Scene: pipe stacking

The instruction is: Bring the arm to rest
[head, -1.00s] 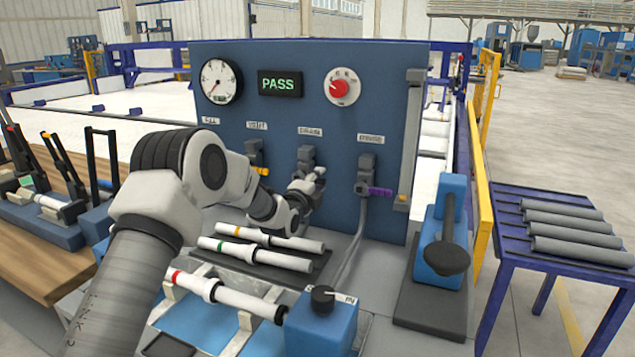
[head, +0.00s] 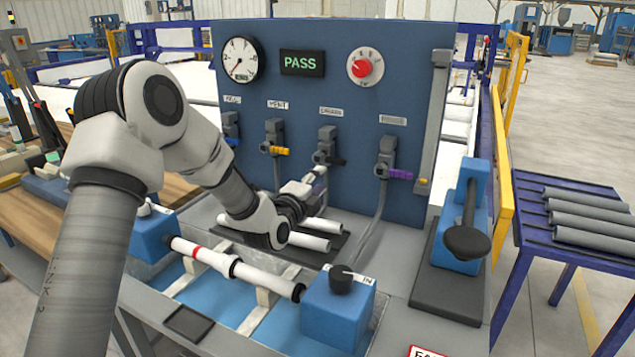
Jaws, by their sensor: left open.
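My left arm comes in from the left, and its gripper (head: 309,188) is open in front of the blue test panel (head: 300,120). The gripper is partly hidden behind my wrist. It is near the drain valve (head: 327,146), whose black handle shows; I cannot tell the exact gap between them. My right gripper is not in view.
A red-banded white pipe (head: 232,264) lies between two blue clamp blocks (head: 338,308). White pipes (head: 305,240) lie on a dark mat behind my wrist. A blue lever press (head: 462,225) stands right. The display (head: 302,63) reads PASS. Grey pipes (head: 588,218) lie on a side table.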

